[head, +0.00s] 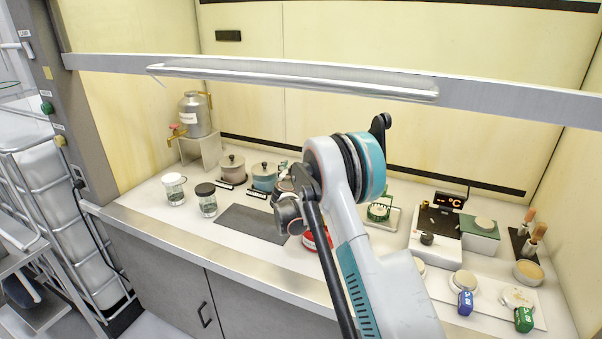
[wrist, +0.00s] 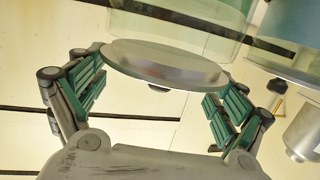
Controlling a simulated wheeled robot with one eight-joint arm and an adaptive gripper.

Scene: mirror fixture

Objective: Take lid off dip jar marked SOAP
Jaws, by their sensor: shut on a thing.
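In the wrist view my gripper (wrist: 158,98) has its green-padded fingers on either side of a round, pale grey lid (wrist: 165,66) with a small knob. A pale, translucent cylindrical shape (wrist: 130,20) shows beyond the lid; I cannot tell whether the two touch. In the head view, a beige lidded jar (head: 231,170) and a teal lidded jar (head: 265,178) stand at the back of the counter. A third, darker jar (head: 284,187) is partly hidden by my arm. The small labels are too small to read, so SOAP cannot be picked out.
A steel urn (head: 194,115) stands on a stand at the back left. Two small jars (head: 174,190) are at the front left. A dark mat (head: 252,223) lies bare on the counter. A raised sash bar (head: 300,80) crosses above. Instruments and dishes crowd the right side.

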